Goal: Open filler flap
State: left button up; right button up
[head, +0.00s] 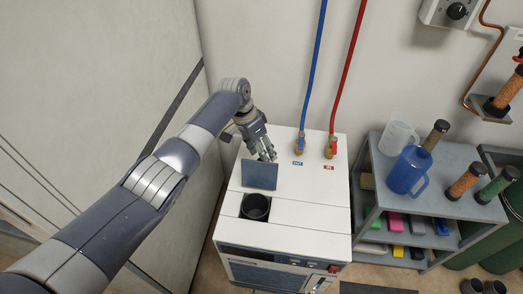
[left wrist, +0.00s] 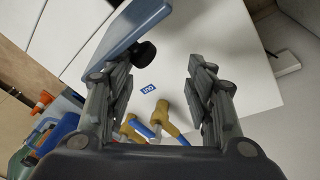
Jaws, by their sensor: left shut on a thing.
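The blue-grey filler flap (head: 260,175) stands raised on the white chiller unit (head: 310,200). In front of it the dark round filler opening (head: 255,207) lies uncovered. The exact contact is partly hidden. My right gripper is not in view.
Blue (head: 299,146) and red (head: 332,148) hose valves stand at the back of the unit's top, close to the gripper. A grey shelf (head: 465,210) with a blue jug (head: 408,172) and cylinders stands to the right. A wall is behind.

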pick_arm(q)
jog(key=shift+s+a+f, duration=0.25)
jog(key=shift+s+f, duration=0.05)
jog(key=shift+f, duration=0.25)
jog(key=shift+s+a+f, duration=0.2)
jog(key=shift+s+f, duration=0.05)
jog(key=shift+f, duration=0.3)
jog(key=w+d+v, duration=0.1)
jog(key=v, duration=1.3)
jog(key=shift+w+d, duration=0.1)
jog(key=shift+d, duration=0.15)
